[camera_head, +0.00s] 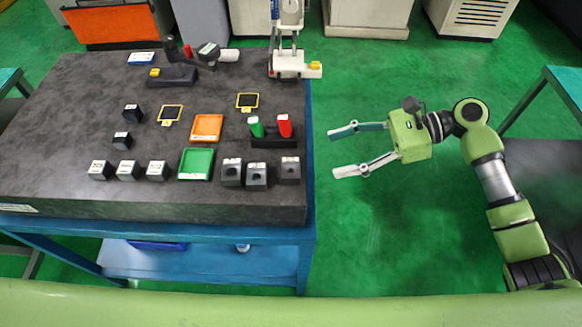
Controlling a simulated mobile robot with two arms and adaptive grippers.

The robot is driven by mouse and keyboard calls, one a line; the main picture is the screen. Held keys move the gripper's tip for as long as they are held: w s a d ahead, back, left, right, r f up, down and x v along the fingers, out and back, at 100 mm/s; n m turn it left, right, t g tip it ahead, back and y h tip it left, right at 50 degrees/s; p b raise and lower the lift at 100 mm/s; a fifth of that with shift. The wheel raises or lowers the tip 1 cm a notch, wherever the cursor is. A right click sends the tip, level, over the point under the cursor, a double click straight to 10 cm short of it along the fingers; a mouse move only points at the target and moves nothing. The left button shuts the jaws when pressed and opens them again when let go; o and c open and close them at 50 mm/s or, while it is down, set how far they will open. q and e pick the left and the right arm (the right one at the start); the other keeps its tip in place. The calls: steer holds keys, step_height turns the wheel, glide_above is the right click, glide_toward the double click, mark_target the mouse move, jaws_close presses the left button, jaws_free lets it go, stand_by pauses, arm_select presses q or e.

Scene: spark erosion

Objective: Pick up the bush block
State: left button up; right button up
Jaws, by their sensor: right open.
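Several small grey blocks stand along the front of the dark table top. Three grey blocks with dark round holes, the left one (232,172), the middle one (257,175) and the right one (290,170), stand near the front right corner. Three labelled grey blocks, the left one (99,170), the middle one (128,170) and the right one (157,170), stand further left. The labels are too small to read, so I cannot tell which is the bush block. My right gripper (335,153) is open and empty, beyond the table's right edge, fingers pointing left. My left gripper is out of view.
The table (50,120) also holds a green tray (196,163), an orange tray (207,127), two black blocks (131,112) (121,141), and a black stand (273,141) with green and red pieces. A white device (290,64) stands at the back right. The green floor beside the table is clear.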

steer(key=p, duration=0.1)
glide_toward(289, 168)
steer(key=a, duration=0.3)
steer(key=p+x, duration=0.1)
steer(key=x, duration=0.1)
steer(key=f+p+x, duration=0.1)
steer(key=x, duration=0.2)
steer(key=shift+s+d, duration=0.15)
steer(key=shift+d, duration=0.1)
steer(key=shift+a+f, duration=0.15)
steer(key=c, duration=1.7)
steer(key=shift+o, duration=0.2)
